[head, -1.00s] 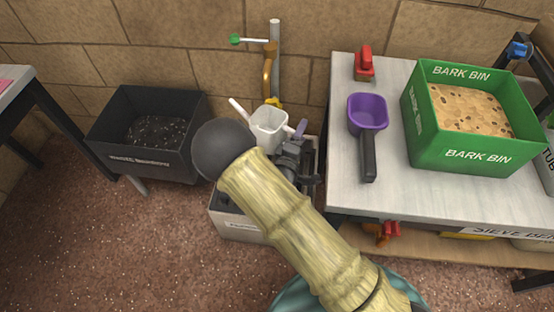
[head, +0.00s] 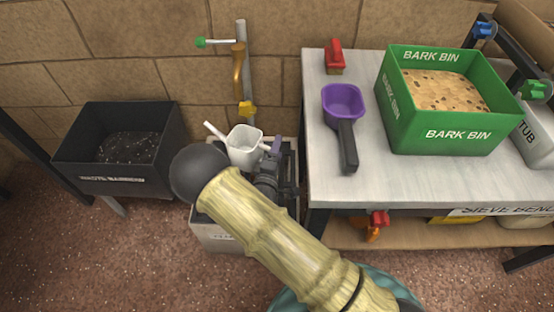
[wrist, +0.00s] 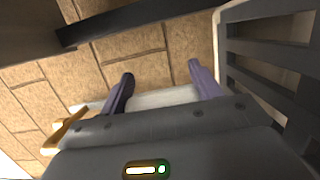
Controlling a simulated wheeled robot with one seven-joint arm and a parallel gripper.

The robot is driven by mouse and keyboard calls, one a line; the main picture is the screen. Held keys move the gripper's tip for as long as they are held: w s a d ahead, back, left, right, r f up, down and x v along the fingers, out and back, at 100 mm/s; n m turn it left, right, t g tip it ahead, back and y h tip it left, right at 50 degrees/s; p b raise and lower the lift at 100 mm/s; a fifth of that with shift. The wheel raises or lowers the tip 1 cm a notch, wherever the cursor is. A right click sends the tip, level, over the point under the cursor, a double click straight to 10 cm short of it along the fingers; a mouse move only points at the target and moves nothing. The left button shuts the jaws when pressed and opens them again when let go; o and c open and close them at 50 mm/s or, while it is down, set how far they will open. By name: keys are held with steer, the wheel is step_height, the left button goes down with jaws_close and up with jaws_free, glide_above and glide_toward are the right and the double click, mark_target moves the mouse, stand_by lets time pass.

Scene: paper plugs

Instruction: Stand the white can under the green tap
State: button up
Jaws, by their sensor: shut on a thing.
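The white can (head: 245,148) is held off the ground in front of the wall pipe, over the far part of a grey box. Its thin spout points up and left. My gripper (head: 268,160) is shut on the can from the right; my arm hides part of the hold. In the wrist view a white strip of the can (wrist: 165,98) shows between the two fingers (wrist: 161,75). The green tap (head: 202,42) has a green-tipped white lever and a brass spout (head: 238,68) on a grey upright pipe. The can is below the brass spout in the picture; exact alignment is unclear.
The grey box (head: 212,236) stands under the can, partly hidden by my arm. A black bin (head: 85,166) is at left. The bench at right holds a red-handled item (head: 335,58), a purple scoop (head: 343,103) and a green bark bin (head: 465,135). Another green knob (head: 537,90) is far right.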

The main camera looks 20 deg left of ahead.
steer(key=shift+f+b, duration=0.7)
steer(key=shift+f, duration=1.1)
steer(key=shift+f, duration=0.1)
steer(key=o, duration=1.1)
